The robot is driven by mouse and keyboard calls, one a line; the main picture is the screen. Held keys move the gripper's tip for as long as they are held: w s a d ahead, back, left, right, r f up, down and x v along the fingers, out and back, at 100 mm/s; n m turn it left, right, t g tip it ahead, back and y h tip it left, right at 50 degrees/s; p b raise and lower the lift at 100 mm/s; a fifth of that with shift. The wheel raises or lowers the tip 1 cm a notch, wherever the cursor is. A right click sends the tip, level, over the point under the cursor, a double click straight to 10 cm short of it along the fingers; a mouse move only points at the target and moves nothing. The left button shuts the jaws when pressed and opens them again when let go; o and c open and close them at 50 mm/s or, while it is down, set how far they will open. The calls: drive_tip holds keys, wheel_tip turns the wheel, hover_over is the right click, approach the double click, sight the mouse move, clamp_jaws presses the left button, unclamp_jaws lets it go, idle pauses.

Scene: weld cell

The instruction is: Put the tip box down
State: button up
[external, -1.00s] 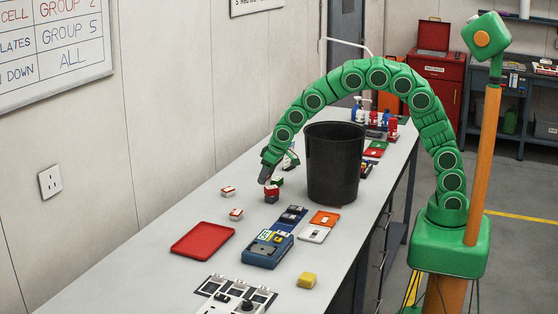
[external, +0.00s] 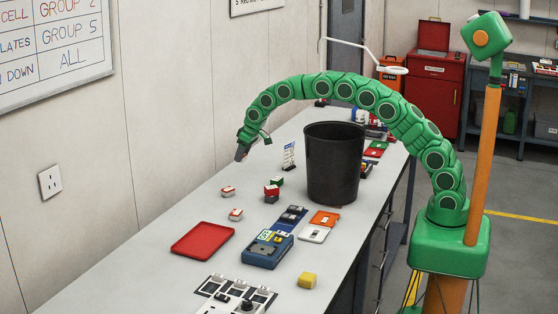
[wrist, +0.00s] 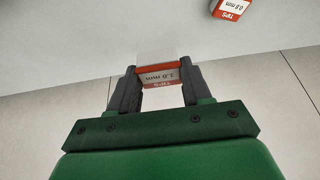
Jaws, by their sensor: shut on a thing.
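My gripper (wrist: 160,86) is shut on a tip box (wrist: 157,64), with its two dark fingers on either side of it. The box has a pale top, a red band and a label that reads upside down in the wrist view. In the external view my gripper (external: 241,154) hangs above the bench's wall side, tilted down; I cannot make out the held box there. A second tip box (wrist: 233,8), red and white and marked 0.8 mm, shows at the top right of the wrist view, apart from my gripper.
On the bench (external: 160,272) are two small red-and-white boxes (external: 228,191) (external: 236,214), a red-and-green pair (external: 272,191), a red tray (external: 203,241), a blue device (external: 267,249) and a black bin (external: 333,165). Bare bench lies left of the small boxes. The wall (external: 150,120) is close.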

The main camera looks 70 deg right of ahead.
sight(240, 183)
drive_tip(key=shift+w+d+f, duration=0.1)
drive_tip(key=shift+w+d, duration=0.1)
drive_tip(key=shift+d, duration=0.15)
drive_tip(key=shift+f, duration=4.95)
drive_tip(key=shift+f, duration=0.2)
drive_tip(key=o, duration=1.2)
drive_tip(key=shift+r, duration=0.1)
drive_tip(key=shift+v, duration=6.05)
